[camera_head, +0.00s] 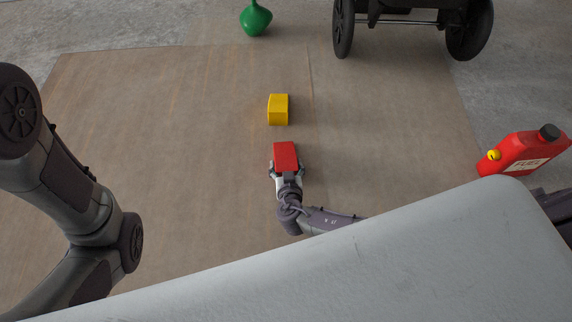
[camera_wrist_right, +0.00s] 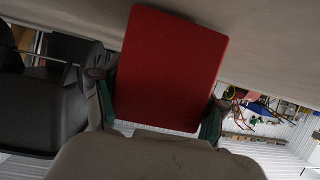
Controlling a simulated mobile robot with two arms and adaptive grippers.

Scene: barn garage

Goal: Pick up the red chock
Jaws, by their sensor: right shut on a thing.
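The red chock (camera_head: 286,156) is near the middle of the head view, over the brown floor mat. My right gripper (camera_head: 287,171) is shut on it, with a finger at each side. In the right wrist view the red chock (camera_wrist_right: 170,68) fills the upper middle, between the two fingertips of the right gripper (camera_wrist_right: 158,110). I cannot tell how far it is above the mat. My left arm shows at the left of the head view, but its gripper is not in view.
A yellow chock (camera_head: 279,109) sits on the mat (camera_head: 170,110) just beyond the red one. A green vase-shaped thing (camera_head: 256,19) stands at the back. A black wheeled frame (camera_head: 410,12) is at the back right. A red fuel can (camera_head: 524,153) is at the right.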

